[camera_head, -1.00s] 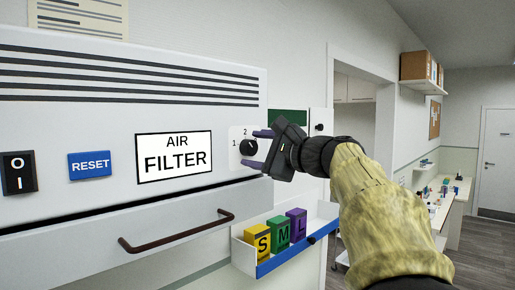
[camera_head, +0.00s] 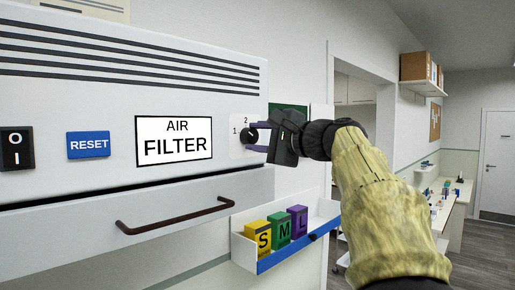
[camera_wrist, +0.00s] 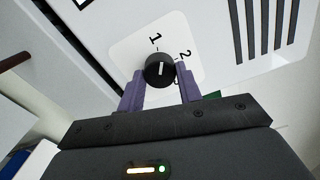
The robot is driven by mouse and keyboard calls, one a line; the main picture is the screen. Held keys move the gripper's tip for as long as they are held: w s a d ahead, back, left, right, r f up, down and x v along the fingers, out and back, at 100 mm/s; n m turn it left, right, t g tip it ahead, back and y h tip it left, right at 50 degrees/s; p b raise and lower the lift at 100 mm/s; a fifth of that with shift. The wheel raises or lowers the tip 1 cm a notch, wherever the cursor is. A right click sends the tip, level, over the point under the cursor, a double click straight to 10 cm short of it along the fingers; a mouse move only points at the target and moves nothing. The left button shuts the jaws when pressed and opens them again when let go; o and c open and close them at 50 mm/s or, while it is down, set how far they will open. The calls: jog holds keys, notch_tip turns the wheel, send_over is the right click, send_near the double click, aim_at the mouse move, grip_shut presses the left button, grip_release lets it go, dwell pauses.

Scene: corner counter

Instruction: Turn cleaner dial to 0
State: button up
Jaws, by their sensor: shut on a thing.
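The cleaner dial (camera_head: 249,135) is a round black knob on a white plate at the right end of the air filter's front. The numbers 1 and 2 show on the plate; a 0 is not visible. In the wrist view the dial (camera_wrist: 160,70) has a white pointer line, seen between my fingers. My gripper (camera_head: 256,138) has purple fingers shut on the dial, one on each side. In the wrist view my gripper (camera_wrist: 160,84) reaches the knob from below, and its fingers hide parts of the plate.
The air filter carries a blue RESET button (camera_head: 88,145), a black O/I switch (camera_head: 17,149) and a brown drawer handle (camera_head: 175,217). Below the dial, a white wall shelf (camera_head: 243,252) holds yellow, green and purple boxes marked S, M and L. A doorway opens to the right.

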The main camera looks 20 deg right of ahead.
jog(key=shift+f+n+b, duration=0.2)
jog(key=shift+n+b, duration=0.9)
jog(key=shift+n, duration=0.3)
jog(key=o, duration=1)
jog(key=shift+r, duration=0.15)
jog(key=b+v, duration=0.5)
jog(key=v, duration=1.2)
jog(key=shift+s+d, duration=0.1)
jog(key=shift+s, duration=0.15)
